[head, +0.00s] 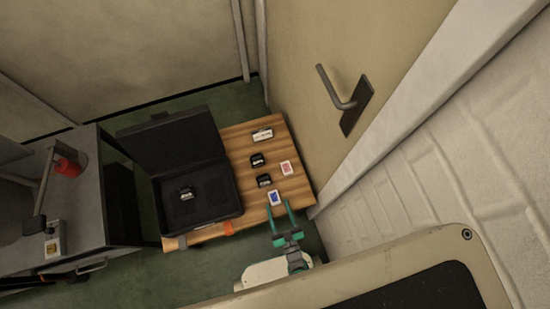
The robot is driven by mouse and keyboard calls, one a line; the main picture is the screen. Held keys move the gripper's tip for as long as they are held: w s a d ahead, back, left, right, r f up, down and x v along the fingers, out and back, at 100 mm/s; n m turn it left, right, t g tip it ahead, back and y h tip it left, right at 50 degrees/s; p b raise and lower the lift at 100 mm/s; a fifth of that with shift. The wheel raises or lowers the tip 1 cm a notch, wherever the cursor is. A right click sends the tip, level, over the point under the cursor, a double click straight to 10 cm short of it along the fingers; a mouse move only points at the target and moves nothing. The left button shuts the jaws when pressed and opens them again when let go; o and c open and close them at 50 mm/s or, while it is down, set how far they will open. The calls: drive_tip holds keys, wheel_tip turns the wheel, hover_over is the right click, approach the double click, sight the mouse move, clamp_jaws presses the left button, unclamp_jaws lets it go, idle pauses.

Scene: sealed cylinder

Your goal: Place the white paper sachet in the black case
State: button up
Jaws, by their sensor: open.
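The black case (228,201) lies open on a wooden table, its lid raised at the back. A small dark item with a pale marking (186,193) sits inside it. Small white packets lie right of the case: one with a blue patch (275,198), one with a red patch (286,168), and a wider white one with dark marks (262,135) at the back. I cannot tell for sure which is the white paper sachet. My teal gripper (278,207) is open and empty at the table's front right edge, its fingertips close to the blue-patched packet.
Two small black items (257,160) (264,181) lie between the case and the packets. An orange item (228,228) is at the table's front edge. A grey cabinet (70,200) stands left. A wall with a door handle (345,100) rises close on the right.

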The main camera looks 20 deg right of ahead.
drive_tip(key=s, duration=0.6)
drive_tip(key=shift+s+d, duration=0.15)
drive_tip(key=shift+s, duration=0.15)
